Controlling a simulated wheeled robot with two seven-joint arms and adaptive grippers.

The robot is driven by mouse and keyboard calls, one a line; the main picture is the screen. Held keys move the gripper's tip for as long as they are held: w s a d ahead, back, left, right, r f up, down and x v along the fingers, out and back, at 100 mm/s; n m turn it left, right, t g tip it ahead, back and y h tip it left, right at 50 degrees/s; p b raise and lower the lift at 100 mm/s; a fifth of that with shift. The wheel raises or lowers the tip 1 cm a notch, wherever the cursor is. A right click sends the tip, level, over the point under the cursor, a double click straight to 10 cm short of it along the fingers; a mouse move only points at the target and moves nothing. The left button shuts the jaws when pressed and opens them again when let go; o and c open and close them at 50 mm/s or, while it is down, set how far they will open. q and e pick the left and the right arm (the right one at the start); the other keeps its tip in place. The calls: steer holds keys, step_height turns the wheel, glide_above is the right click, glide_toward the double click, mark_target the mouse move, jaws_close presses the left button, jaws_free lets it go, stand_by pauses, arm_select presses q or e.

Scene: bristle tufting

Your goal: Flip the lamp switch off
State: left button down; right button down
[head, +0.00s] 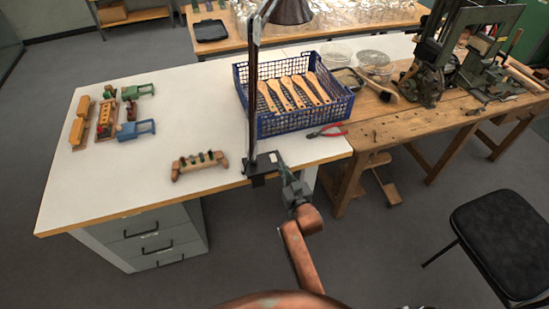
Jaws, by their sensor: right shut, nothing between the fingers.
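The lamp (253,100) has a dark upright pole and a dark shade (291,11) at the top of the picture. Its black base (258,171) sits at the front edge of the white table. A small pale part on the base, beside the pole, may be the switch (273,157), but it is too small to tell its position. My right gripper (281,163) is shut and empty, with its tips at the right side of the lamp base. I cannot tell whether they touch it. My left gripper is not in view.
A blue crate (290,124) with several wooden brush handles stands behind the gripper. Red pliers (327,131) lie right of it. Toy-like blocks and clamps lie far left. A black chair (505,235) stands right.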

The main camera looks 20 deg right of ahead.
mark_target(274, 161)
steer(key=shift+w, duration=0.1)
